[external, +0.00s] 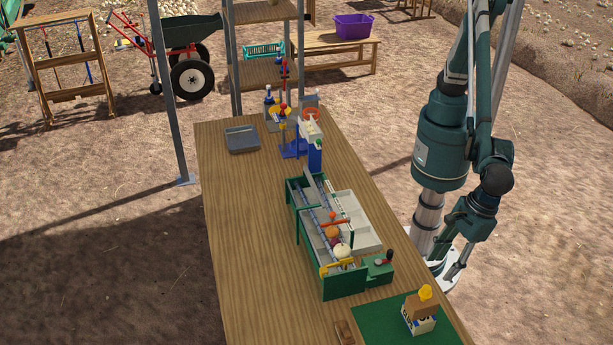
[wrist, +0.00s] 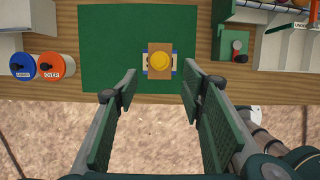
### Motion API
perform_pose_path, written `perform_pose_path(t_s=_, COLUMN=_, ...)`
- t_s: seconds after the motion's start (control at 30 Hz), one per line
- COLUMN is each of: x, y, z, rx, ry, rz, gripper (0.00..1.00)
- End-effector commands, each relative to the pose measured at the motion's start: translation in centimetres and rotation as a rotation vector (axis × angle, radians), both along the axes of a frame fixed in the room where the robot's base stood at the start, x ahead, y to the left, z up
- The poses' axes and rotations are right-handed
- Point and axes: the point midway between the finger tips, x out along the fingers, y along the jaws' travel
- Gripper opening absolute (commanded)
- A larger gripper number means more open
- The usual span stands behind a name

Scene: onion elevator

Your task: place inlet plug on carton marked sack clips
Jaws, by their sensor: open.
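A small white carton with a dark marking (external: 419,325) stands on a green mat (external: 372,326) at the near end of the table; the lettering is too small to read surely. A brown piece with a rounded yellow top (external: 425,292), which looks like the inlet plug, sits on the carton. From above in the wrist view, the yellow top (wrist: 160,62) lies over the brown piece and hides most of the carton. My gripper (wrist: 160,84) is open and empty. Its fingers point toward the mat, one on either side of the yellow top in the picture, apart from it.
A green sorting trough (external: 345,283) with several onions stands behind the mat, a small green box with a dark knob (external: 379,267) beside it. Blue (wrist: 24,66) and orange (wrist: 51,65) lidded pots stand left of the mat in the wrist view. The table's left side is mostly clear.

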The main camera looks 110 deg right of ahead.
Motion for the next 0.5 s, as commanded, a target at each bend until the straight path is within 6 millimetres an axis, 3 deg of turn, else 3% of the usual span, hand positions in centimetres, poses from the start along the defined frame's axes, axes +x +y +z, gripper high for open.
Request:
perform_pose_path(t_s=0.27, x=0.2, y=-0.3, z=0.2, rx=0.003, ry=0.000, rz=-0.009, gripper=0.40)
perform_pose_path(t_s=0.5, x=2.2, y=-3.2, z=2.2, rx=0.037, ry=0.001, rz=-0.099, gripper=0.40)
